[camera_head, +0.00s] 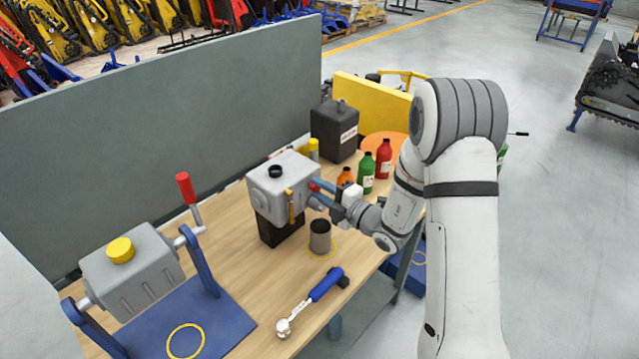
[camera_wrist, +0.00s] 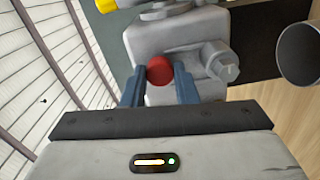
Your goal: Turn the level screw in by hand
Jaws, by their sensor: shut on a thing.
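The grey box-shaped housing (camera_head: 290,170) stands on a black block on the wooden bench, with a black cap on top. The level screw, with a round red head (camera_head: 315,186), sits on the housing's right side. In the wrist view the red head (camera_wrist: 160,68) is between my two blue fingers, in front of the grey housing (camera_wrist: 170,38). My gripper (camera_head: 322,188) reaches in from the right and is shut on the red head; it also shows in the wrist view (camera_wrist: 160,84). The fingers hide part of the screw, and its thread is not visible.
A grey cup (camera_head: 320,236) stands below my gripper. A blue-handled wrench (camera_head: 312,298) lies in front. Green (camera_head: 366,175), red (camera_head: 384,158) and orange bottles and a black canister (camera_head: 335,130) stand behind. A grey outlet fitting (camera_wrist: 222,65) is close beside the screw.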

